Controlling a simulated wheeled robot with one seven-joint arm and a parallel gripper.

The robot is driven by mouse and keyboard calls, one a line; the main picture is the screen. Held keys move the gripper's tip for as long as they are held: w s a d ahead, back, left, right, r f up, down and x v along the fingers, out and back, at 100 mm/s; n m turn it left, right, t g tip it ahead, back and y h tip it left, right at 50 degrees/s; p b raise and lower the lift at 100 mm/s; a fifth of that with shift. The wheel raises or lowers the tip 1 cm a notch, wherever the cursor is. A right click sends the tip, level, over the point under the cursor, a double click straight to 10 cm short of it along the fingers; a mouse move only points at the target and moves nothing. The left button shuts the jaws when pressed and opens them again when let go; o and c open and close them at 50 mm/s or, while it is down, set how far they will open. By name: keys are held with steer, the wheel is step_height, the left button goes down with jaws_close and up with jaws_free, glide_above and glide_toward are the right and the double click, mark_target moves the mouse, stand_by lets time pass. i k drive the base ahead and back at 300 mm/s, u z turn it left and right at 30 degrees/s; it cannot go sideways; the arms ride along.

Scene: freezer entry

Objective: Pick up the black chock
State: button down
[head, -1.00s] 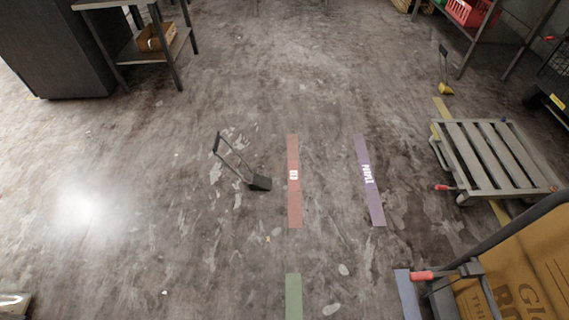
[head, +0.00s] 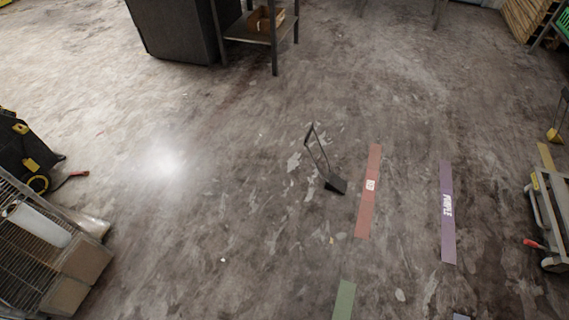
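The black chock (head: 335,184) is a small dark wedge on the concrete floor, right of the picture's middle. A long thin dark handle (head: 318,150) rises from it, leaning up and to the left. The chock lies just left of the red floor strip (head: 368,192), apart from it. My gripper does not show in the head view.
A purple strip (head: 447,212) and a green strip (head: 344,300) mark the floor. A flat cart (head: 552,215) stands at the right edge, with a yellow-based chock (head: 554,135) beyond it. A wire rack (head: 30,255) stands lower left. Floor around the chock is clear.

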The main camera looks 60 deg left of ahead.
mark_target(333, 183)
steer(key=u, duration=1.85)
steer(key=k, duration=0.55)
steer(key=u, duration=0.5)
steer(key=i, duration=2.55)
steer(key=z, duration=0.4)
